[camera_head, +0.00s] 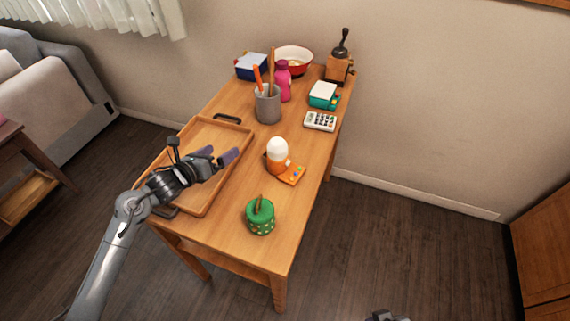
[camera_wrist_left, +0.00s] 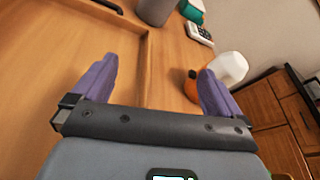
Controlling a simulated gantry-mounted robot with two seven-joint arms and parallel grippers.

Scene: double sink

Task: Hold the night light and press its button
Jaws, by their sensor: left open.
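The night light, an egg shape with a white dome and an orange base (camera_head: 277,150), stands upright on the wooden table. In the left wrist view the night light (camera_wrist_left: 231,68) is partly hidden behind the right-hand finger. I cannot make out its button. My left gripper (camera_head: 224,150) is open and empty above the wooden tray, to the left of the night light and apart from it. Its two purple fingers (camera_wrist_left: 157,66) are spread wide in the wrist view. Only a small dark part of my right arm's end (camera_head: 386,316) shows at the bottom edge; its fingers are hidden.
A wooden tray (camera_head: 244,128) lies on the left of the table. An orange device (camera_head: 293,175) lies beside the night light. A green pot (camera_head: 260,217) stands nearer. A grey cup (camera_head: 268,108), pink bottle (camera_head: 284,84), calculator (camera_head: 320,121), bowl (camera_head: 306,51) and grinder (camera_head: 338,68) stand farther back.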

